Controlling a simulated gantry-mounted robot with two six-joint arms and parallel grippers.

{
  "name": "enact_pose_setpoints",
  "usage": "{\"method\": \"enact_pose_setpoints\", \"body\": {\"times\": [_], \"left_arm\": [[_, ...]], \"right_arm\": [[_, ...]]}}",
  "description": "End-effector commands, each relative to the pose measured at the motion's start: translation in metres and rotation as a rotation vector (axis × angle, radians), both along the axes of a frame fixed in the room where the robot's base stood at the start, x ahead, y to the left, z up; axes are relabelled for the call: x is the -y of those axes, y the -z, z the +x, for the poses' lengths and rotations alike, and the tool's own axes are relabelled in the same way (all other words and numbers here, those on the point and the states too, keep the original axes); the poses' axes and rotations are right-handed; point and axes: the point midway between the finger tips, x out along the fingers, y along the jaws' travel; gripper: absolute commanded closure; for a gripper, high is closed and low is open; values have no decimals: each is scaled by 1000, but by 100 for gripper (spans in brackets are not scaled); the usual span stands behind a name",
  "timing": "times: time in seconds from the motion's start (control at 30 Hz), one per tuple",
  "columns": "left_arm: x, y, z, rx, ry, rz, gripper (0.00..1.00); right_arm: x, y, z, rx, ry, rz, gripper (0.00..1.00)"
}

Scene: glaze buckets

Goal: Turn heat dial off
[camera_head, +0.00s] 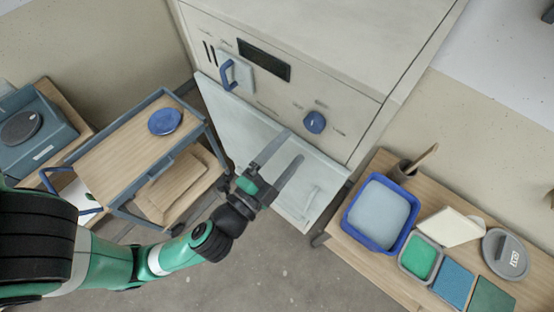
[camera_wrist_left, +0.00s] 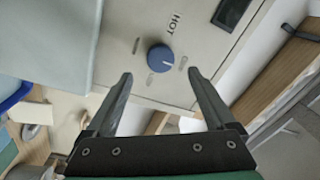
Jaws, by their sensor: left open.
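The blue heat dial (camera_head: 315,122) is a round knob on the pale front panel (camera_head: 350,110) of a large cabinet-like unit. In the left wrist view the dial (camera_wrist_left: 160,58) bears a white pointer line, with the word HOT and small marks printed around it. My left gripper (camera_head: 292,147) is open and empty, its two fingers pointing toward the dial. In the left wrist view the gripper (camera_wrist_left: 161,76) has the dial in line with the gap between its fingertips, slightly beyond them and apparently not touched. My right gripper is not in view.
A pale panel with a handle (camera_head: 250,130) sticks out below the dial. A dark display (camera_head: 263,60) and blue handle (camera_head: 229,75) are left of the dial. A trolley (camera_head: 110,155) stands left. A wooden table (camera_head: 345,247) with a blue tub (camera_head: 352,226) stands right.

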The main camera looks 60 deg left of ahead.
Motion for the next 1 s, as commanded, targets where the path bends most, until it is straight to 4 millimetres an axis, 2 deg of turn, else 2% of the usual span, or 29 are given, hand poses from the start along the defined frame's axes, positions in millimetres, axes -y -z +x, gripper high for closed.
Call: {"method": "enact_pose_setpoints", "body": {"times": [0.03,0.1,0.3,0.9,1.0], "left_arm": [[7,6,-12,-2,10,0,12],[12,4,-24,-1,9,0,12],[17,4,-42,0,3,-1,12],[17,3,-44,1,0,-1,12],[10,-3,-41,22,-29,-12,12]], "right_arm": [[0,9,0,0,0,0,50],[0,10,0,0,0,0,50],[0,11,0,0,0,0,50],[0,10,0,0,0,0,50],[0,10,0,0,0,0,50]]}}
